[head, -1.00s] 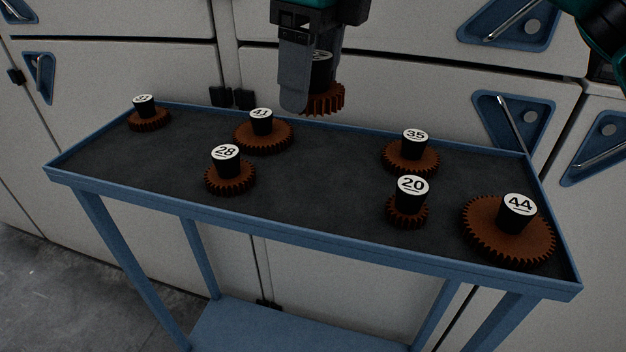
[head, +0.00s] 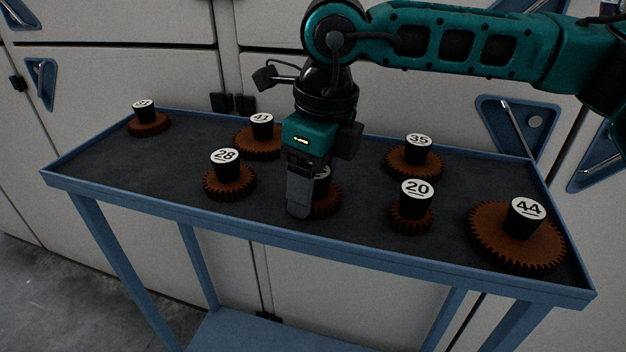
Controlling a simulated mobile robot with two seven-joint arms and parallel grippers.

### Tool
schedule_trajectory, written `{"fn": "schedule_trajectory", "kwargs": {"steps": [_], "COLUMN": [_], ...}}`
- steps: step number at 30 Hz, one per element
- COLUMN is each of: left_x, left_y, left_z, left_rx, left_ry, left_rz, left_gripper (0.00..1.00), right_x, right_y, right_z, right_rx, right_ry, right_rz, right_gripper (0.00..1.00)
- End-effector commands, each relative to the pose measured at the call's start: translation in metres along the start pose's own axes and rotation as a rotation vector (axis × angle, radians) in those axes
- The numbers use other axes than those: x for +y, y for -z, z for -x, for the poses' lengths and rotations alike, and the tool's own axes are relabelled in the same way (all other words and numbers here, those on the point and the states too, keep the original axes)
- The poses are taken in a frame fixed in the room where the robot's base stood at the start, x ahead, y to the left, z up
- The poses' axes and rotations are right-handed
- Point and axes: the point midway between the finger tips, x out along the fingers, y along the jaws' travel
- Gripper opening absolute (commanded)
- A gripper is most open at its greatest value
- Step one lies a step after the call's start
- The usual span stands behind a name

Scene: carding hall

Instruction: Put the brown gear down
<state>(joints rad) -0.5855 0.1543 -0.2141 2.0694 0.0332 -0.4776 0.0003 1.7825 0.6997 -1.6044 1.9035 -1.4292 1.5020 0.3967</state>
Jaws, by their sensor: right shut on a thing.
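My right gripper (head: 304,199) is shut on a brown gear (head: 328,200) with a black hub. It holds the gear low at the middle of the dark trolley top, between gear 28 and gear 20. The grey finger hides much of the gear and most of its label, so I cannot read the number. I cannot tell whether the gear touches the surface. My left gripper is not in view.
The blue-rimmed trolley (head: 150,203) also bears gear 28 (head: 228,180), gear 41 (head: 258,141), gear 35 (head: 414,160), gear 20 (head: 411,213), gear 44 (head: 515,240) and a small gear (head: 148,125) at the far left. Bare surface lies left of gear 28. Pale cabinets stand behind.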

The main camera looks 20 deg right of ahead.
Motion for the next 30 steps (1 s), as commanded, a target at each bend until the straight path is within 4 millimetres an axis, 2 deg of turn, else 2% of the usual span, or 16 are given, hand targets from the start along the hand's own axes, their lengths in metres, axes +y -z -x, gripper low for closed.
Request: {"fn": "schedule_trajectory", "kwargs": {"steps": [7,8,15,26,30], "left_x": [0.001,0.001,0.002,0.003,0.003], "left_y": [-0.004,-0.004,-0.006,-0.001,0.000], "left_z": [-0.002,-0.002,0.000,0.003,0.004], "left_rx": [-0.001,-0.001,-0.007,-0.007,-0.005], "left_ry": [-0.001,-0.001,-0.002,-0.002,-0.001], "left_rz": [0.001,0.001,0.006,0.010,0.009], "left_gripper": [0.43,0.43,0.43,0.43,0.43], "right_x": [0.000,0.000,0.000,0.000,-0.001], "right_y": [0.000,0.000,0.000,-0.001,-0.001], "right_z": [-0.004,-0.003,-0.002,0.005,0.028], "right_rx": [0.000,0.000,0.000,-0.001,-0.003], "right_ry": [0.001,0.001,0.001,0.002,0.003], "right_rz": [-0.001,-0.001,-0.001,-0.001,-0.002], "right_gripper": [0.32,0.67,0.90,0.91,0.91]}}
